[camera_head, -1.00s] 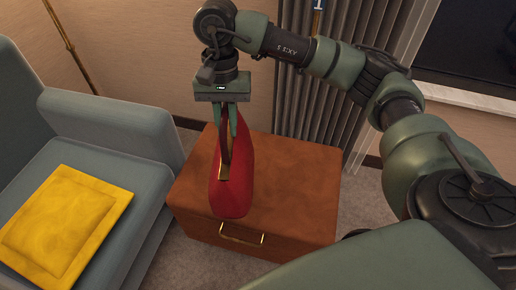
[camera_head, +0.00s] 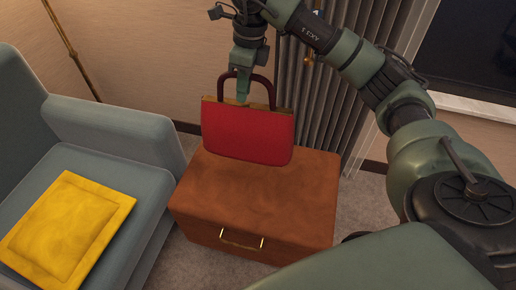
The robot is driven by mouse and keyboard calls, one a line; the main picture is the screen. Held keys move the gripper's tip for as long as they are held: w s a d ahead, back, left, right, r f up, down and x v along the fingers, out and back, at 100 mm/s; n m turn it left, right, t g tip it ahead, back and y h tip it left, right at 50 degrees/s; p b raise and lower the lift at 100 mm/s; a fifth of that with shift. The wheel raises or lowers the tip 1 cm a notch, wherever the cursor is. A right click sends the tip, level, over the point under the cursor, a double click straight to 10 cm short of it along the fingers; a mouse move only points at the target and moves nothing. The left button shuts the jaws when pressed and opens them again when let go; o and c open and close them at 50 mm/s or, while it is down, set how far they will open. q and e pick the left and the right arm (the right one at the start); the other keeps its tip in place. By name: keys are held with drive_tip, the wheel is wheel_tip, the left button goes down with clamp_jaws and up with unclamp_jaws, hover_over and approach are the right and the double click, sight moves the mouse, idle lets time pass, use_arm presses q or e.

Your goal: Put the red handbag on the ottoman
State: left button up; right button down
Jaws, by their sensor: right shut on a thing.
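The red handbag (camera_head: 247,133) hangs upright from its dark handle, with its broad face towards me. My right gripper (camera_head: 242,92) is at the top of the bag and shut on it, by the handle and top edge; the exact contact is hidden. The brown ottoman (camera_head: 262,205) with a brass handle on its front stands below. The bag overlaps the back part of the ottoman's top in the picture; I cannot tell whether its bottom touches. My left gripper is not in view.
A grey-blue sofa (camera_head: 110,125) with a yellow cushion (camera_head: 70,228) stands close on the left of the ottoman. Grey curtains (camera_head: 318,110) and the wall are behind it. The front part of the ottoman's top is bare.

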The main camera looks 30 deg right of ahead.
sight(246, 130)
wheel_tip(246, 130, down, 14)
drive_tip(key=shift+f+b, duration=0.25)
drive_tip(key=shift+b, duration=0.75)
wheel_tip(246, 130, down, 5)
drive_tip(key=shift+f+b, duration=0.1)
drive_tip(key=shift+b, duration=0.25)
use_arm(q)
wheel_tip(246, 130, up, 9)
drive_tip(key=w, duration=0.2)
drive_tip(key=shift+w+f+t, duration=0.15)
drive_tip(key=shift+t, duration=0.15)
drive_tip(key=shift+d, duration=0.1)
use_arm(e)
drive_tip(key=c, duration=1.8)
unclamp_jaws()
drive_tip(key=shift+f, duration=0.15)
drive_tip(key=o, duration=0.4)
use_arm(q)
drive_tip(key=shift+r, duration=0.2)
